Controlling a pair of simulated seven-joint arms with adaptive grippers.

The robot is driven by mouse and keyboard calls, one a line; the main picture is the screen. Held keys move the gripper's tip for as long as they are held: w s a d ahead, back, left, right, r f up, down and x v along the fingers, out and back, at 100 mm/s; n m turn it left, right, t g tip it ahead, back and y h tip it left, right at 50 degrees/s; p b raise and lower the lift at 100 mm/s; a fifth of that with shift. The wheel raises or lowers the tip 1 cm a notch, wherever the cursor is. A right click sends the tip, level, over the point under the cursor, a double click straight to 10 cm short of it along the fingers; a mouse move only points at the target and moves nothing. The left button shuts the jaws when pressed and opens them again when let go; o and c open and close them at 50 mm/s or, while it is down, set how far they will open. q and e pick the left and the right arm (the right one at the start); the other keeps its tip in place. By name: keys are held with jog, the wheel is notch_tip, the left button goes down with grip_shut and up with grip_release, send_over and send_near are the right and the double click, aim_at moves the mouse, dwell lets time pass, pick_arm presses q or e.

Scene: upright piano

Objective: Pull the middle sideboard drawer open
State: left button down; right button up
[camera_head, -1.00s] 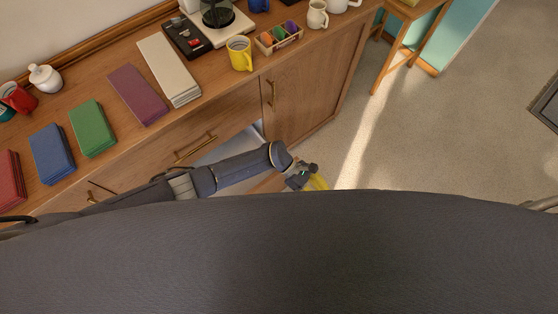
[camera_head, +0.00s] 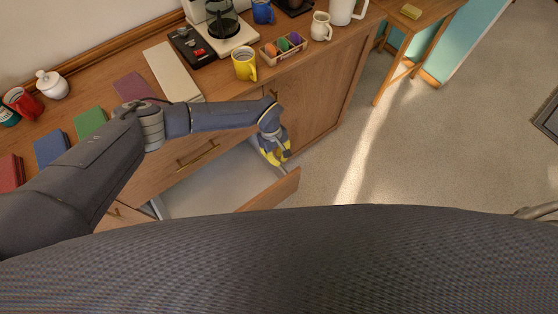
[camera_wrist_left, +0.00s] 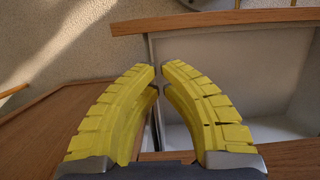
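The sideboard drawer stands open, its pale interior (camera_head: 215,187) showing in the head view. Its wooden front (camera_head: 272,192) is pulled well away from the cabinet, and my body hides its near part. In the left wrist view the drawer front (camera_wrist_left: 225,20) and empty-looking interior (camera_wrist_left: 245,75) lie beyond the fingers. My left gripper (camera_head: 276,158) hovers over the drawer's right end, beside the cabinet door. Its yellow fingertips (camera_wrist_left: 159,70) nearly meet, with nothing seen between them. My right gripper is not in view.
A closed drawer with a brass handle (camera_head: 198,155) sits above the open one. The sideboard top carries a yellow mug (camera_head: 244,64), a coffee machine (camera_head: 222,30), and several books.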

pick_arm(q)
jog(key=x, duration=0.8)
jog(key=shift+d+f, duration=0.1)
